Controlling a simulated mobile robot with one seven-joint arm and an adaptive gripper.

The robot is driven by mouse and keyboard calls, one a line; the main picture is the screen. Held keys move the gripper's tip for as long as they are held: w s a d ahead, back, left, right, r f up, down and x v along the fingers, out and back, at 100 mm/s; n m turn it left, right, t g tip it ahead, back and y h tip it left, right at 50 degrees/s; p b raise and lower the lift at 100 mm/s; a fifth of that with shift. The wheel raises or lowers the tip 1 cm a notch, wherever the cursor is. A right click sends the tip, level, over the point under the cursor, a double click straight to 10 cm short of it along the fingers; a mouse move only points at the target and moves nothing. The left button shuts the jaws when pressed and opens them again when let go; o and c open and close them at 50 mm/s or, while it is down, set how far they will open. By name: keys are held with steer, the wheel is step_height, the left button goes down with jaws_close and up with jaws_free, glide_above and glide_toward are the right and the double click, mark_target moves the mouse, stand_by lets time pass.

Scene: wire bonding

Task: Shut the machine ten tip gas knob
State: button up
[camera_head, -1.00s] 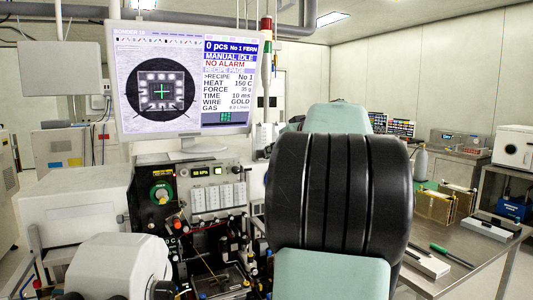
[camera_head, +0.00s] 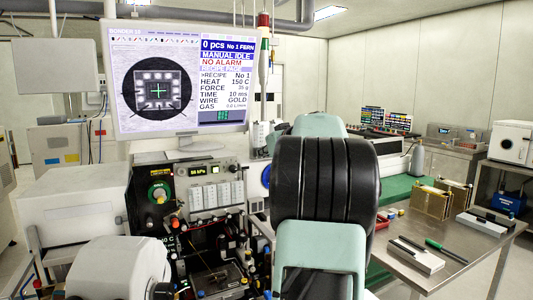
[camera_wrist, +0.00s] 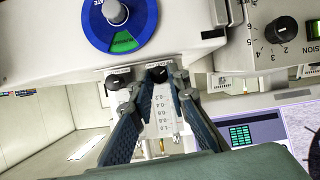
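In the wrist view, a flow meter with a printed scale (camera_wrist: 164,112) stands between my fingers, with a small black knob (camera_wrist: 157,74) at its top end in the picture. My gripper (camera_wrist: 159,77) is open, with one fingertip on either side of this knob. I cannot tell whether the fingertips touch it. A second black knob (camera_wrist: 118,80) is just left of the left finger. In the head view, the monitor (camera_head: 183,80) reads BONDER 10 and has a GAS line too small to read surely. My arm hides my gripper there.
A blue dial with a green sector (camera_wrist: 120,15) lies close above my fingers in the wrist view. A black numbered knob (camera_wrist: 282,30) is at upper right. In the head view, a green-ringed knob (camera_head: 159,192) is on the machine front, and a steel bench (camera_head: 410,272) stands at right.

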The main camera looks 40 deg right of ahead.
jaws_close()
steer(key=shift+s+d+m+t+y+b, duration=0.1)
steer(key=shift+d+m+t+y+b, duration=0.1)
steer(key=shift+m+y+b, duration=0.35)
steer(key=shift+d+m+t+y+b, duration=0.1)
steer(key=shift+m+t+y+b, duration=0.15)
steer(key=shift+m+y, duration=0.5)
steer(key=o, duration=0.7)
jaws_free()
steer(key=v, duration=1.2)
steer(key=shift+a, duration=0.25)
